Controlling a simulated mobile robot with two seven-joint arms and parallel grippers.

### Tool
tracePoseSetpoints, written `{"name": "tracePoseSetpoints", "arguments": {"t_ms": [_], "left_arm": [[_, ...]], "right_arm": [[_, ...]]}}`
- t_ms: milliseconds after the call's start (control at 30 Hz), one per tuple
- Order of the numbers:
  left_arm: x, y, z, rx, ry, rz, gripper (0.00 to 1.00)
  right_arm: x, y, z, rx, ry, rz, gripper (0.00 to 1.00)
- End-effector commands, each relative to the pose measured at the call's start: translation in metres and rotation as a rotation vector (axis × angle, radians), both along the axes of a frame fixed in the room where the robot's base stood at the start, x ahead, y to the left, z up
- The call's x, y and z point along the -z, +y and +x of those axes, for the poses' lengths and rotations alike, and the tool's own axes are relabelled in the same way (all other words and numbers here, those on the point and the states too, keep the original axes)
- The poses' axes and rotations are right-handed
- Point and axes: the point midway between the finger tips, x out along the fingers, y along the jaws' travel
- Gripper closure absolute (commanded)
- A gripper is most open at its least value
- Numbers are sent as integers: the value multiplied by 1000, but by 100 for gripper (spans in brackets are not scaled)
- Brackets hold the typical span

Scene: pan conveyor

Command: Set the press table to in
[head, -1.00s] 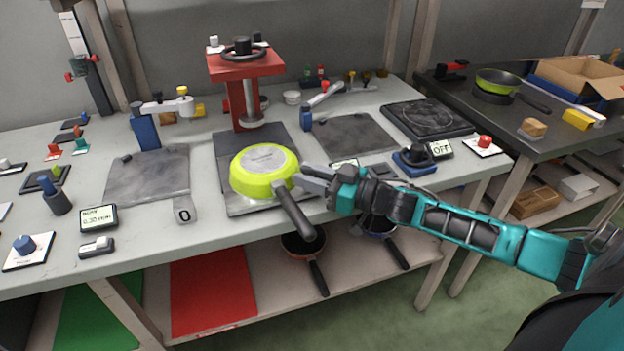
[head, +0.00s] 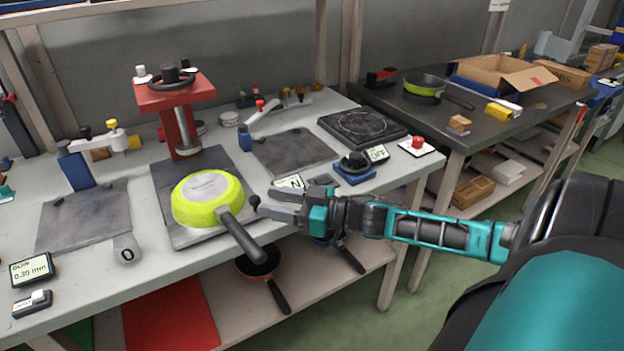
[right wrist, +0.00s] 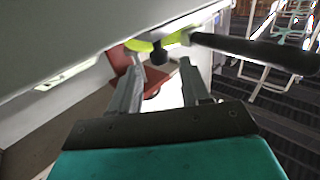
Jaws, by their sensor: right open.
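The red press (head: 176,97) stands on the bench with a black handwheel on top. Its grey press table (head: 190,240) reaches out in front of the column. A lime-green pan (head: 200,203) lies upside down on it, its black handle pointing to the front right. A small black knob (head: 254,200) shows near the table's front right, and a dark knob (right wrist: 158,56) shows between the fingertips in the right wrist view. My right gripper (head: 264,203) is open at this knob, right of the pan. Contact cannot be told. My left gripper is not in view.
A small display (head: 289,182) reading "N", partly covered, sits behind my right gripper. A blue-based black knob (head: 354,166) with an OFF display and a red button (head: 418,144) lie to the right. The pan handle (head: 242,238) juts close to my fingers.

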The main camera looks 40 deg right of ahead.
Motion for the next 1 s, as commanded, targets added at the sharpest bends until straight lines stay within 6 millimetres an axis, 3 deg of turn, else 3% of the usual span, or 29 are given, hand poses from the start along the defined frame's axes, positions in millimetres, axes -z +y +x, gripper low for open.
{"name": "tracePoseSetpoints", "arguments": {"t_ms": [300,500,1000], "left_arm": [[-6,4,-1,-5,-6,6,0],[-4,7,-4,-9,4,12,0],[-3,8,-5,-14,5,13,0]], "right_arm": [[0,-26,-44,0,4,-1,53],[0,-38,-62,0,2,0,53],[-1,-41,-68,-3,-4,-1,50]]}}
